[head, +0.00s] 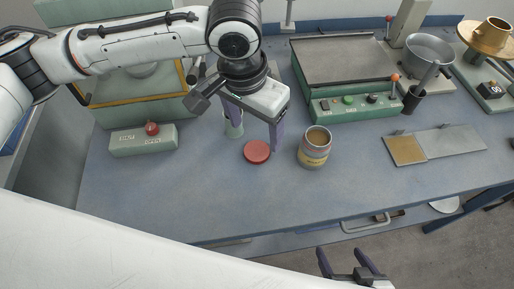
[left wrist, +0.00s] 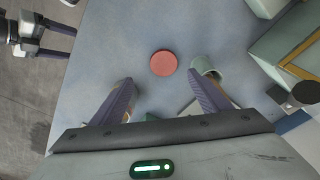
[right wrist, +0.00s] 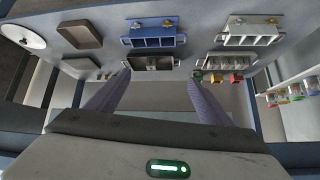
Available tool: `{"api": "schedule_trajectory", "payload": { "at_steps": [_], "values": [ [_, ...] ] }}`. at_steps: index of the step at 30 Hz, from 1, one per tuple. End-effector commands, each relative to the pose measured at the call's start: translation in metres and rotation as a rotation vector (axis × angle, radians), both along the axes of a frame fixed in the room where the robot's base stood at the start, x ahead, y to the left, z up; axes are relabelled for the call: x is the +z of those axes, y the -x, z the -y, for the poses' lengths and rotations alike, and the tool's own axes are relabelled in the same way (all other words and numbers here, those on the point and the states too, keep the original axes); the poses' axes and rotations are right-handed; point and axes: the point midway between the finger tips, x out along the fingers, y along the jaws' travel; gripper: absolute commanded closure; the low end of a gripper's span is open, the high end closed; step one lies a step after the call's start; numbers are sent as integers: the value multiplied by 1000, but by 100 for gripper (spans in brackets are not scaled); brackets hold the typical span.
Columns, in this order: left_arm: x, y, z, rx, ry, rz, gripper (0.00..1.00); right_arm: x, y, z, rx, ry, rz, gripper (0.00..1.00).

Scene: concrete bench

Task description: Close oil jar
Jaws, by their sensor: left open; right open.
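The oil jar (head: 314,150) stands upright on the blue bench with its mouth uncovered and a yellowish label on its side. A round red lid (head: 257,152) lies flat on the bench to the left of the jar, apart from it; it also shows in the left wrist view (left wrist: 163,63). My left gripper (head: 254,124) is open and empty above the bench, just behind the lid in the head view. My right gripper (head: 343,254) is open and empty, low in front of the bench edge. The jar does not show clearly in the left wrist view.
A green box with a red button (head: 152,128) is left. A green-fronted hot plate (head: 350,105) is behind the jar; a flat panel (head: 407,150) lies right. The bench front is clear.

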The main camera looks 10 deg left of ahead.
Motion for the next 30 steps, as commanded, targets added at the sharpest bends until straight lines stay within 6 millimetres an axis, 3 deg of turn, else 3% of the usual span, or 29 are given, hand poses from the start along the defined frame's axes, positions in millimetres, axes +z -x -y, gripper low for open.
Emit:
{"api": "schedule_trajectory", "payload": {
  "at_steps": [3,7,20,30],
  "values": [
    [-21,-2,1,1,-1,-4,30,-1,-1,0,0,0,1,26],
    [-34,-4,2,-1,0,-2,30,-1,-2,0,0,0,5,26],
    [-42,-6,1,0,-1,-2,30,1,-6,0,1,-1,12,26],
    [-86,-15,-2,0,0,-2,30,0,-6,0,0,-1,13,26]
  ]
}}
